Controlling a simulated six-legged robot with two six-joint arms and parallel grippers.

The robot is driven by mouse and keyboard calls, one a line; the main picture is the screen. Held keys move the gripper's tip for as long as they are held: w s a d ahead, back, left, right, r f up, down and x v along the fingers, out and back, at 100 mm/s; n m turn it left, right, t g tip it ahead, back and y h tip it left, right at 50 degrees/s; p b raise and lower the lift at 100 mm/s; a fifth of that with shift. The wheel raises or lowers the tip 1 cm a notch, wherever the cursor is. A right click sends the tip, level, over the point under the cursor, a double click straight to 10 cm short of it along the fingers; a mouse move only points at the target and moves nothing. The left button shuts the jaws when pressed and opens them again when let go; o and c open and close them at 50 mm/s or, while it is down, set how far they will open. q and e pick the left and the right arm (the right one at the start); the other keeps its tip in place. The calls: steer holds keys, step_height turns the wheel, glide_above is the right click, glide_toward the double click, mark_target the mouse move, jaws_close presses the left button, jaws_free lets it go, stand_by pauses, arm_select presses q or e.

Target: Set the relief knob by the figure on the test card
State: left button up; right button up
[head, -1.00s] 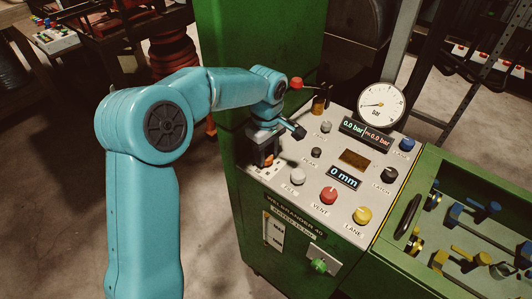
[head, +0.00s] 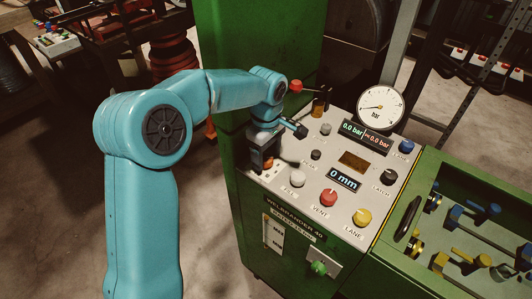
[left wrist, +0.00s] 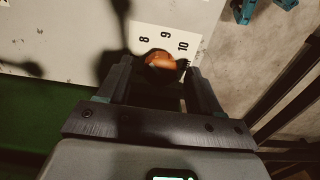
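An orange-brown knob (left wrist: 160,61) sits on a pale scale (left wrist: 172,40) printed 8, 9 and 10 in the left wrist view. My left gripper (left wrist: 158,78) is open, with one finger on each side of the knob; I cannot tell whether either touches it. In the head view my left gripper (head: 262,160) points down at the left edge of the crimper's panel (head: 312,190) and hides most of the knob. The pressure gauge (head: 380,107) needle points left, and the displays (head: 366,138) read 0.0 bar. I cannot make out a test card. My right gripper is not in view.
A red-tipped lever (head: 296,87) stands just behind my left gripper. A white knob (head: 298,178), a red VENT knob (head: 328,197), a yellow LANE knob (head: 362,217) and blue knob (head: 405,146) stand on the panel. A green tray (head: 424,187) with fittings is at right.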

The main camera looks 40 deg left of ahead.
mark_target(266, 158)
arm_select(q)
steer(key=shift+a, duration=0.1)
steer(key=shift+w+r, duration=0.1)
steer(key=shift+r, duration=0.2)
step_height(266, 158, up, 16)
steer(key=p, duration=0.1)
steer(key=shift+f+p, duration=0.15)
steer(key=shift+p, duration=0.2)
steer(key=shift+s, duration=0.2)
